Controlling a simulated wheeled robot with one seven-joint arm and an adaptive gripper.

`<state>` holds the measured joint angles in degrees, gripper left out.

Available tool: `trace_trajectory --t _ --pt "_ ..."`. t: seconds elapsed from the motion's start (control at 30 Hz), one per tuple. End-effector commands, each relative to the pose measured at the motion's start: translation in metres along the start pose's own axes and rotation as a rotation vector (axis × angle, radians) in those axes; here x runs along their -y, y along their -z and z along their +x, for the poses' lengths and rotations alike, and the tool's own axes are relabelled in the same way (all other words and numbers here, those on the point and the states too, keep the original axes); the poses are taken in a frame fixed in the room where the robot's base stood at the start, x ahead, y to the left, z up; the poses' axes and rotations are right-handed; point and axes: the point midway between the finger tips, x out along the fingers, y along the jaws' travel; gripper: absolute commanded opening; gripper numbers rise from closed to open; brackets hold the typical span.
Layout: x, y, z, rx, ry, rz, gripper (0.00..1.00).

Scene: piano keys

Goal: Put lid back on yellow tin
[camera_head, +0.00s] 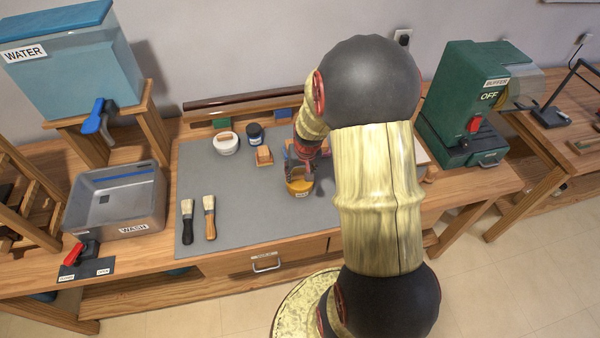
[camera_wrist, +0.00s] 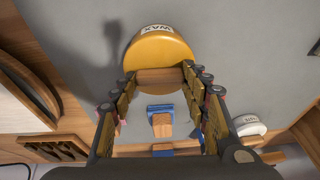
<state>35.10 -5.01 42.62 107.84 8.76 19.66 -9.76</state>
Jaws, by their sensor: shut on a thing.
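The yellow tin (camera_head: 299,190) stands on the grey mat, near its right part, below my gripper. In the wrist view its round yellow form and WAX label (camera_wrist: 154,30) show beyond the fingertips. My gripper (camera_wrist: 158,80) points down at the tin and is shut on a wooden piece (camera_wrist: 160,77), which looks like the lid's handle. The wooden piece lies over the near part of the yellow round. My gripper also shows in the head view (camera_head: 302,168), partly behind my arm. I cannot tell whether the lid touches the tin's rim.
A white jar (camera_head: 226,145), a dark blue jar (camera_head: 255,135) and a small wooden block (camera_head: 264,156) stand behind and left of the tin. Two brushes (camera_head: 209,217) lie at the mat's left. The grey mat (camera_head: 250,205) is clear left of the tin. A green buffer machine (camera_head: 459,100) stands at right.

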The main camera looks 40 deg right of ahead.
Motion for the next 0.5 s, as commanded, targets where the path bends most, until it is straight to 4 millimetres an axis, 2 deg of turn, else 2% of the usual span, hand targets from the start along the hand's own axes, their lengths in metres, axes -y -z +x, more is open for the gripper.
trace_trajectory --t 0.3,0.33,0.5 --pt "0.0 0.0 0.0003 0.0 0.0 0.0 0.0" --pt "0.0 0.0 0.0003 0.0 0.0 0.0 0.47" --pt "0.0 -0.0001 0.0003 0.0 0.0 0.0 0.57"
